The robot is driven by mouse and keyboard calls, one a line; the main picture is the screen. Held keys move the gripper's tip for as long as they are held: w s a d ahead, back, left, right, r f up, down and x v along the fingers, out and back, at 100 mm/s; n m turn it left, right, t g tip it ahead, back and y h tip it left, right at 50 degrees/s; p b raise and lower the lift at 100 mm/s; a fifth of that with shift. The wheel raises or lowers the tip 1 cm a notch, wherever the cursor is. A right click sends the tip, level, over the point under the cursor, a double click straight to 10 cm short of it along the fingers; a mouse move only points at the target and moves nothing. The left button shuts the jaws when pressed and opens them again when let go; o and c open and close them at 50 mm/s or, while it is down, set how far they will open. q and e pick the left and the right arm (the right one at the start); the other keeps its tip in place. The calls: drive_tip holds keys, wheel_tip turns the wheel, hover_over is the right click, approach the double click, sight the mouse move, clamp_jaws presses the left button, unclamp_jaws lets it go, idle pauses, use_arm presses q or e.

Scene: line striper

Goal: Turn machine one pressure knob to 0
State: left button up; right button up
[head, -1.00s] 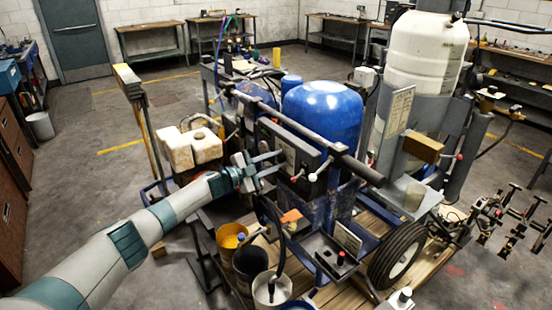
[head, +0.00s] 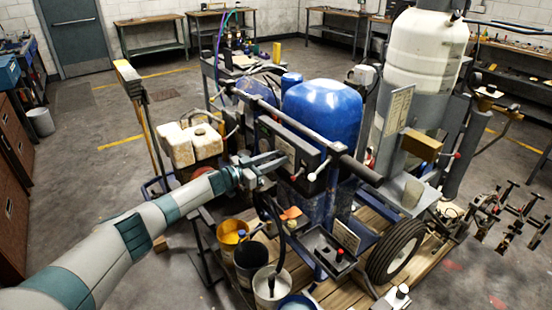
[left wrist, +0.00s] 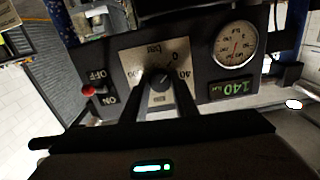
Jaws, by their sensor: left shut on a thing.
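The black control panel of the machine (head: 310,160) faces my left arm in the head view. In the left wrist view its dark pressure knob (left wrist: 160,86) sits on a pale dial plate (left wrist: 140,58) marked bar, 0 and 40. The view of the panel is upside down. My left gripper (left wrist: 160,98) is shut on the knob, with one finger on each side of it. In the head view the left gripper (head: 282,160) reaches the panel's face and hides the knob. The pointer's exact reading is hard to tell.
A red-tipped ON/OFF switch (left wrist: 90,90) is left of the dial in the left wrist view. A round gauge (left wrist: 235,45) and a green display reading 140 (left wrist: 231,89) are to the right. Buckets (head: 250,258) stand below my left arm. A blue tank (head: 322,105) rises behind the panel.

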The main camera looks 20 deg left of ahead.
use_arm(q)
drive_tip(key=shift+n, duration=0.4)
drive_tip(key=o, duration=1.1)
drive_tip(key=shift+c, duration=0.2)
drive_tip(key=shift+s+a, duration=0.1)
drive_tip(key=b+v, duration=0.4)
drive_tip(key=v, duration=1.3)
drive_tip(key=shift+f, duration=0.15)
